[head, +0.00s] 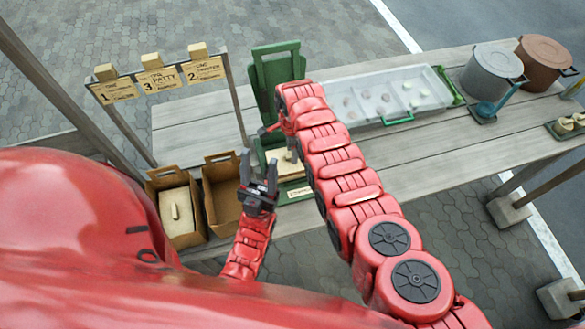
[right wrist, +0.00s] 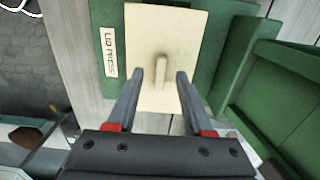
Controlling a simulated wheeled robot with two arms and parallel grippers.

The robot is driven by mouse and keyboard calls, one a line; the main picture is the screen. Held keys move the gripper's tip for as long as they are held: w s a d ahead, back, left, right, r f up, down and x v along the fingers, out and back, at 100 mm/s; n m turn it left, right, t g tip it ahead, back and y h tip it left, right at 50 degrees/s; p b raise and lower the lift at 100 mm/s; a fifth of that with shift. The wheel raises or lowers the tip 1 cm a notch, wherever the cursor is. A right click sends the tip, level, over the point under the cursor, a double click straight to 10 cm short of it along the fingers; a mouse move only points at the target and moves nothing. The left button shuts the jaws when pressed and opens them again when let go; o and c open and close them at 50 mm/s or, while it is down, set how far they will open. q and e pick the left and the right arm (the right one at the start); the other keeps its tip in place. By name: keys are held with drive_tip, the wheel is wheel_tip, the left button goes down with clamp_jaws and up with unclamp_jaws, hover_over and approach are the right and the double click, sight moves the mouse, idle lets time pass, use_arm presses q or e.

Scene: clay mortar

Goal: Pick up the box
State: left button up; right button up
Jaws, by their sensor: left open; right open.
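A brown box (head: 158,184) stands at the table's front left with a cream lid with a knob (head: 174,213) in its top. An open brown box (head: 216,160) stands beside it and looks empty. My left gripper (head: 259,165) is open, over the right edge of the open box and apart from it as far as I can tell. My right gripper (right wrist: 160,80) is open above a cream slab with a knob (right wrist: 158,35) on the green lid press. Its fingers lie either side of the knob in the right wrist view. Contact is unclear. My right arm hides part of the press.
The green lid press (head: 275,70) has a tall back. A clear tray with green handles (head: 385,97), a grey pot (head: 492,75) and a brown pot (head: 541,65) stand to the right. A numbered sign rack (head: 160,78) stands at the left. Planks in front of the tray are bare.

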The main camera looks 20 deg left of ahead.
drive_tip(key=shift+f, duration=0.8)
drive_tip(key=shift+r, duration=0.15)
drive_tip(key=shift+c, duration=0.4)
clamp_jaws()
